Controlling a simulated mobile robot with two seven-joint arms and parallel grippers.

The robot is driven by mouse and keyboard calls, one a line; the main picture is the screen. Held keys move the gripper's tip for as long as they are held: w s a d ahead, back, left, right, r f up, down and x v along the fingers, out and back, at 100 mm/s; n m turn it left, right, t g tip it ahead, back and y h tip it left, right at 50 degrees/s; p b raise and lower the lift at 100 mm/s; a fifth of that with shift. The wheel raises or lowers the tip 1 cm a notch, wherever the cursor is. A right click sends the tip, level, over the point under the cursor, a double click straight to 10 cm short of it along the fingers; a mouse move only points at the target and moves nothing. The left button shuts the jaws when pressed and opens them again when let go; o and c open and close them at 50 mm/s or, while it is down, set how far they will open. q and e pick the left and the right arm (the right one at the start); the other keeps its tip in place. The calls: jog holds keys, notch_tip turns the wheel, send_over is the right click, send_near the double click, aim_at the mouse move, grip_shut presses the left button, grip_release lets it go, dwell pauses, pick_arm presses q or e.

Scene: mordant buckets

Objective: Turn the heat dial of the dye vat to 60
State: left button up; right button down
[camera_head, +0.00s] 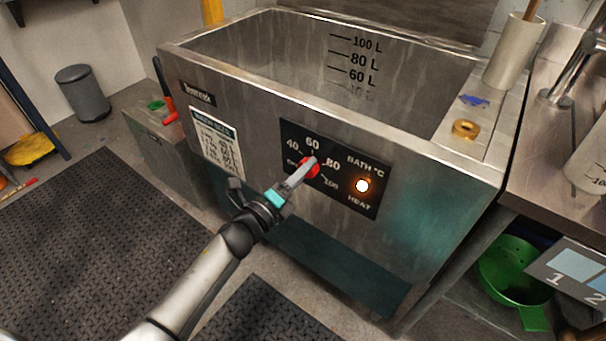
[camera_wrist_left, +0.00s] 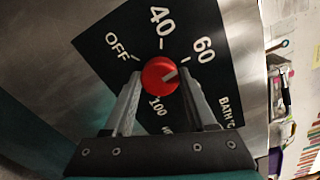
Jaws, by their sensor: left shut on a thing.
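The dye vat (camera_head: 250,115) is a large grey metal tub with a black dial panel (camera_head: 345,190) on its front. The round red heat dial (camera_head: 314,171) also shows in the left wrist view (camera_wrist_left: 155,72). Its pale pointer mark points roughly toward the 60 mark (camera_wrist_left: 203,50); I cannot tell whether it lines up exactly. My left gripper (camera_head: 303,170) is shut on the dial, one finger on each side, as the left wrist view shows (camera_wrist_left: 163,92). The number 80 is hidden there behind a finger. My right gripper is not in view.
A lit lamp (camera_head: 362,186) glows on the panel. A brass ring (camera_head: 465,129) and a blue item (camera_head: 473,100) lie on the vat's right ledge beside a pale cylinder (camera_head: 514,52). A green colander (camera_head: 512,270) sits low right. Dark mats (camera_head: 100,235) cover the open floor at left.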

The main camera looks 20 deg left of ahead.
pick_arm(q)
jog(key=shift+m, duration=0.8)
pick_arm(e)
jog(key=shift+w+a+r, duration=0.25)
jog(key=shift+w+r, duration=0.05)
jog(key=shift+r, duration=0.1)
pick_arm(q)
jog(key=o, duration=1.4)
jog(key=shift+s, duration=0.1)
jog(key=p+v, duration=0.2)
jog(key=v, duration=1.3)
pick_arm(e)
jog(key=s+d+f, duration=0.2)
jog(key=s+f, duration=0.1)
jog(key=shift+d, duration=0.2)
